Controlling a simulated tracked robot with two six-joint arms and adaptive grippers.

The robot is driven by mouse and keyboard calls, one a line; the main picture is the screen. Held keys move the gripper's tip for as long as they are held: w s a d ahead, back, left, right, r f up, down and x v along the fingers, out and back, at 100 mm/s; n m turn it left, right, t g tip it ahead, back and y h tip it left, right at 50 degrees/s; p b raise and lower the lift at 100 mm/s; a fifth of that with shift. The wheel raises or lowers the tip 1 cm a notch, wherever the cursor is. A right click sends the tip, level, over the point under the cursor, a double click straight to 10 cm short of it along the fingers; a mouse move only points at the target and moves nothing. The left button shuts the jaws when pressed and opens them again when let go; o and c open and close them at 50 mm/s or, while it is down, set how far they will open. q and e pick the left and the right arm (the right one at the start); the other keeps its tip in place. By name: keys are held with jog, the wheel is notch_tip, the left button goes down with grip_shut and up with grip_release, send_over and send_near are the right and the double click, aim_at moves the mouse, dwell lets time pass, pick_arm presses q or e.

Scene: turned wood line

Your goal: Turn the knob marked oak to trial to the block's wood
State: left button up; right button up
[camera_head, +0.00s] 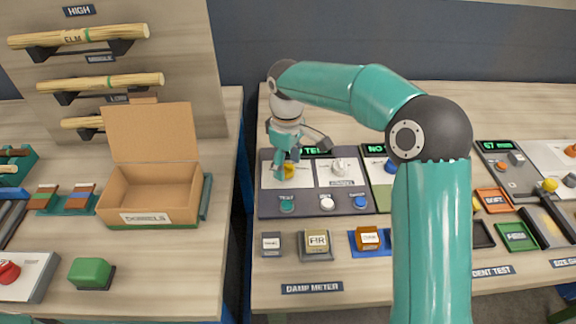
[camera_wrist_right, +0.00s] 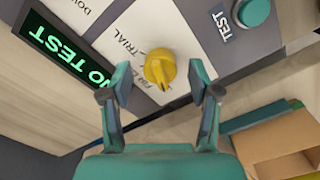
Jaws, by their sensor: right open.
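A yellow knob (camera_head: 290,170) sits on a white plate at the left of the grey meter panel (camera_head: 315,207). In the right wrist view the yellow knob (camera_wrist_right: 160,68) is beside print reading "TRIAL"; the rest of its marking is partly cut off. My right gripper (camera_head: 285,160) is at the knob. In the wrist view its two fingers (camera_wrist_right: 160,82) are open, one on each side of the knob, with gaps showing. A block on a grey holder (camera_head: 317,241) reads "FIR". An orange-brown block (camera_head: 368,238) sits on a blue tray; its label is unclear. My left gripper is not in view.
A white knob (camera_head: 338,166) stands right of the yellow one. Teal (camera_head: 287,205), white (camera_head: 327,203) and blue (camera_head: 360,202) buttons line the panel front. The screen (camera_wrist_right: 55,50) reads "NO TEST". An open dowel box (camera_head: 150,190) stands left across a gap.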

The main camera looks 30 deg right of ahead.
jog(key=shift+f, duration=0.5)
jog(key=c, duration=1.1)
jog(key=shift+d, duration=0.2)
jog(key=shift+c, duration=0.2)
jog(key=shift+a, duration=0.1)
jog(key=shift+m, duration=0.4)
jog(key=m, duration=0.3)
jog(key=shift+p, duration=0.35)
jog(key=m, duration=0.5)
jog(key=shift+a, duration=0.1)
jog(key=shift+s, duration=0.1)
